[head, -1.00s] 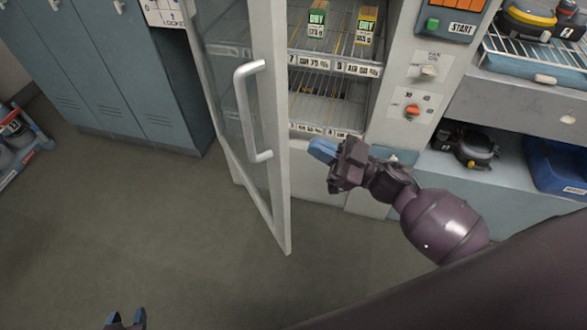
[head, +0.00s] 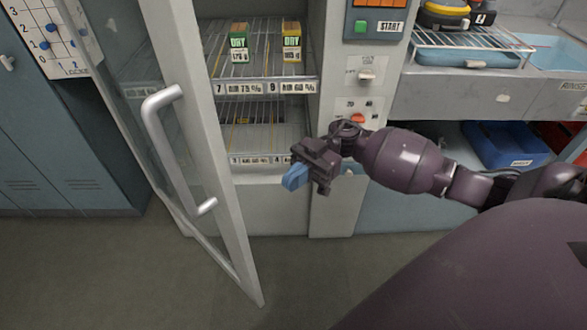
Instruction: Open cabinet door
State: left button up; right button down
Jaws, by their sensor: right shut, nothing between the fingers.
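The cabinet door (head: 218,150) is a glass panel in a pale frame, standing ajar and swung out toward me on the left. Its light grey bar handle (head: 163,150) is on the outer face, with nothing holding it. The cabinet (head: 262,205) shows an open front to the right of the door, with wire shelves inside. My right gripper (head: 292,180) has blue fingertips and is shut and empty. It is in front of the cabinet's lower front, right of the door's free edge and apart from the handle. My left gripper is out of view.
Green and yellow boxes (head: 239,42) stand on the upper shelf. A control panel with a START button (head: 389,27) is right of the opening. Blue lockers (head: 50,150) stand at the left. A blue bin (head: 505,145) sits under the right counter. The floor in front is clear.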

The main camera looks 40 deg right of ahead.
aim_at(242, 221)
jog(key=a, duration=0.3)
jog(key=s+a, duration=0.1)
jog(key=a, duration=0.2)
jog(key=s+a, duration=0.1)
jog(key=a, duration=0.3)
jog(key=shift+a, duration=0.1)
